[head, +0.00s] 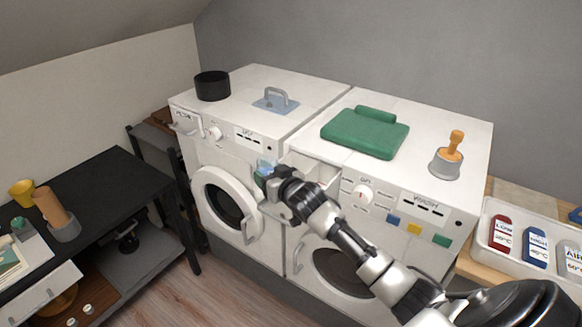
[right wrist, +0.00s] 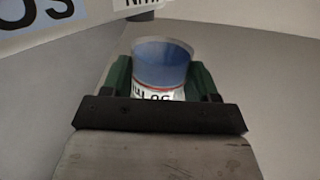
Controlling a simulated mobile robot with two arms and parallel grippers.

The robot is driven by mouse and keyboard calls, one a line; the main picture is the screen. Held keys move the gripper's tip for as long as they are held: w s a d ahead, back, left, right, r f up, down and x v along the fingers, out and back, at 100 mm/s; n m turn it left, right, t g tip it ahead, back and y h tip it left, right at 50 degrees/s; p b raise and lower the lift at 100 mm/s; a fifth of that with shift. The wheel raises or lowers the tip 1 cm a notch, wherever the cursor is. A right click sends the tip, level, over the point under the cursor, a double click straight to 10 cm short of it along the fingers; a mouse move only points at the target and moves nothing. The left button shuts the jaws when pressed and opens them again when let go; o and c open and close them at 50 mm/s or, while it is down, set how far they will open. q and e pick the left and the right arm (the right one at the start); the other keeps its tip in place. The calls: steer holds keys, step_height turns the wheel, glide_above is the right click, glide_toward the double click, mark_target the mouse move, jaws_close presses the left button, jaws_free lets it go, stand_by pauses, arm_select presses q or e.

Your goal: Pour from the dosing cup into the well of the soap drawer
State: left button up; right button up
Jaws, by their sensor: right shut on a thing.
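The dosing cup (head: 264,167) is small, clear and bluish, with dark print and a red line. My right gripper (head: 270,175) is shut on it. In the right wrist view the cup (right wrist: 162,62) stands between the two green-padded fingers (right wrist: 161,80), with its rim above them. The soap drawer (head: 318,171) is white and sticks out of the upper left front of the right-hand washer. The gripper and cup are at its left front side; the arm hides part of the drawer and its well. My left gripper is out of view.
A second white machine (head: 226,146) with a round door stands on the left. A folded green towel (head: 365,132) and a brush in a pot (head: 447,160) lie on top of the washer. A black table (head: 95,200) is at left; a tray of bottles (head: 530,243) at right.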

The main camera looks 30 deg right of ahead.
steer(key=shift+w+d+r+m+p, duration=0.15)
steer(key=shift+d+r+m+p, duration=0.15)
steer(key=shift+d+r, duration=0.1)
steer(key=shift+w+d+r+m+g+y+p, duration=0.3)
steer(key=shift+d+m+g+y, duration=0.1)
steer(key=shift+d+m+g, duration=0.25)
steer(key=shift+w+d+f+m+y+b, duration=0.1)
steer(key=shift+d+f+m+y+b, duration=0.2)
steer(key=shift+f+m+b, duration=0.25)
steer(key=shift+w+d+f+g+b, duration=0.2)
steer(key=shift+d+g+b, duration=0.1)
steer(key=shift+b, duration=0.15)
steer(key=shift+m, duration=0.3)
steer(key=shift+d+b, duration=0.1)
steer(key=shift+b, duration=0.2)
steer(key=shift+w+d+f+m+y, duration=0.1)
steer(key=shift+d+f+m+y, duration=0.05)
steer(key=shift+d+m+y, duration=0.15)
steer(key=shift+b, duration=0.45)
steer(key=shift+w+d+m, duration=0.1)
steer(key=shift+d+m, duration=0.1)
steer(key=shift+m, duration=0.1)
